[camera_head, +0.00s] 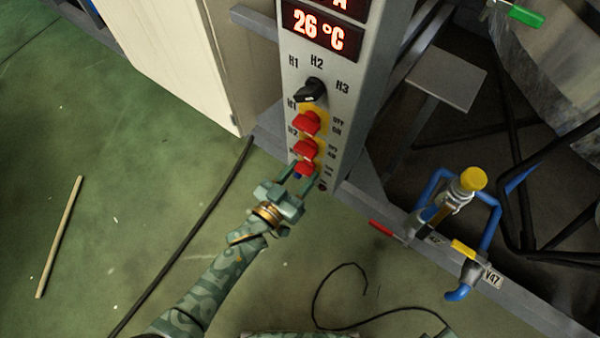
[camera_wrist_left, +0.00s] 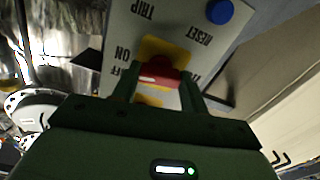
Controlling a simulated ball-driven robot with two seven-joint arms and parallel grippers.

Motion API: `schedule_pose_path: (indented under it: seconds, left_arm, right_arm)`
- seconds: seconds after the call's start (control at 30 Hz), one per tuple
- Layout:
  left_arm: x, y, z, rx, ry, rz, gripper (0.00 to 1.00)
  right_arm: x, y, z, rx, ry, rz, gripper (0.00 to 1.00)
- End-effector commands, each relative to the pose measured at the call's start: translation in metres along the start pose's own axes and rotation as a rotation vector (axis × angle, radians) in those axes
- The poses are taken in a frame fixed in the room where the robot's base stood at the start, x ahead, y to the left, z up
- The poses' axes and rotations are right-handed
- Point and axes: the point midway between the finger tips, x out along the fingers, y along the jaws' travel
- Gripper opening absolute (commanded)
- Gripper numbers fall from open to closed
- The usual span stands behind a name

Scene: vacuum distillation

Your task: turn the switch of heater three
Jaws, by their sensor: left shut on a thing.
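The grey control panel (camera_head: 338,120) carries a column of red heater switches on yellow plates. The top red switch (camera_head: 306,124) and the middle red switch (camera_head: 306,150) are free of my gripper. My left gripper (camera_head: 300,177) is at the lowest red switch (camera_head: 304,167), the third one down. In the left wrist view this red switch (camera_wrist_left: 158,76) sits between the two fingers of my left gripper (camera_wrist_left: 160,84), which is shut on it. The fingers partly hide the switch and its labels. My right gripper is not in view.
A black selector knob (camera_head: 310,91) and a red 26 °C display (camera_head: 320,31) are higher on the panel. A blue reset button (camera_wrist_left: 220,11) is close to the gripped switch. Blue pipework (camera_head: 490,225) stands to the right. Cables lie on the green floor (camera_head: 110,190).

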Motion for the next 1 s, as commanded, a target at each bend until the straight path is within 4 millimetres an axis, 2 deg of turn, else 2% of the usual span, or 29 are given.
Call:
schedule_pose_path:
  seconds: [0.3,0.5,1.0]
  left_arm:
    - [0.000,0.000,-0.002,-0.284,-0.001,0.001,0.21]
    - [0.000,-0.001,-0.001,-0.476,-0.001,0.000,0.21]
    - [-0.001,-0.001,0.000,-0.951,-0.002,-0.001,0.21]
  right_arm:
    - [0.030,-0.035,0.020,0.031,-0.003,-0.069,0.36]
    - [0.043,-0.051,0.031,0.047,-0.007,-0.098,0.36]
    - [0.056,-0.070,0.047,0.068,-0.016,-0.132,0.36]
